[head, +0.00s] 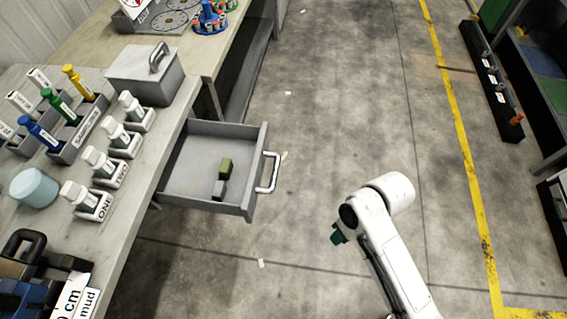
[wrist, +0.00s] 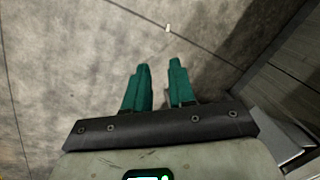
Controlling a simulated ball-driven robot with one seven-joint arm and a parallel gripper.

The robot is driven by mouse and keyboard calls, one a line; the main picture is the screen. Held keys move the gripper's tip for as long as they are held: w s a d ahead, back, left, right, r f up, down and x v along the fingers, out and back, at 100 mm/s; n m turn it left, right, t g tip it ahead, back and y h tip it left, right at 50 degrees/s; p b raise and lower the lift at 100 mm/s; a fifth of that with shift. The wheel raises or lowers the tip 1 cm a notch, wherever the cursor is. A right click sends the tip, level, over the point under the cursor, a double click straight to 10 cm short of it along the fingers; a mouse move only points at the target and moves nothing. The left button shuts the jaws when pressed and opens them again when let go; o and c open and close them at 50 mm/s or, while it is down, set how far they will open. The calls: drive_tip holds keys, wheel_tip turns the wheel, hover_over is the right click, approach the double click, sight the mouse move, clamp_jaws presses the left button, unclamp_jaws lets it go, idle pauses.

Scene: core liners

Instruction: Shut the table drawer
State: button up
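The grey table drawer (head: 197,166) is pulled out from the table (head: 140,190) in the head view. Its silver handle (head: 270,172) is on the front panel, facing right. A green block (head: 226,166) and a grey block (head: 219,188) lie inside it. My gripper (head: 338,237) is to the right of and nearer than the handle, apart from it. In the wrist view its two teal fingers (wrist: 160,86) stand apart with nothing between them, over bare floor. A grey piece at the right edge of the wrist view may be part of the drawer; I cannot tell.
The tabletop holds a grey lidded box (head: 144,78), several labelled bottles in stands, and a light blue cylinder (head: 34,187). A dark rack (head: 492,82) lies at right.

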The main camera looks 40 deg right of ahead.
drive_tip(key=w+f+y, duration=0.1)
drive_tip(key=f, duration=0.1)
drive_tip(key=w+f+m+y+b, duration=0.1)
drive_tip(key=w+f+t+y+b, duration=0.1)
drive_tip(key=f, duration=0.1)
drive_tip(key=shift+w+a+f+m+y, duration=0.2)
drive_tip(key=shift+a+f+m+y, duration=0.1)
drive_tip(key=shift+a+y, duration=0.1)
drive_tip(key=shift+c, duration=1.4)
drive_tip(key=w+y, duration=0.1)
drive_tip(key=w+f+m+t+y+b, duration=0.1)
drive_tip(key=w+t+y, duration=0.1)
drive_tip(key=w, duration=0.1)
drive_tip(key=shift+d+f+m+y+b, duration=0.2)
drive_tip(key=shift+d+m+y+b, duration=0.1)
drive_tip(key=shift+d+m+b, duration=0.1)
clamp_jaws()
drive_tip(key=w+d+r+m+t+y+b, duration=0.2)
drive_tip(key=w+d+r+t, duration=0.1)
drive_tip(key=d+t, duration=0.25)
drive_tip(key=w+d+r+m+t+y+b, duration=0.2)
drive_tip(key=w+d+r+t, duration=0.1)
drive_tip(key=d+t, duration=0.25)
drive_tip(key=p+x, duration=0.3)
drive_tip(key=x, duration=1.1)
drive_tip(key=shift+d+r, duration=0.2)
drive_tip(key=shift+r, duration=0.05)
drive_tip(key=shift+w, duration=0.1)
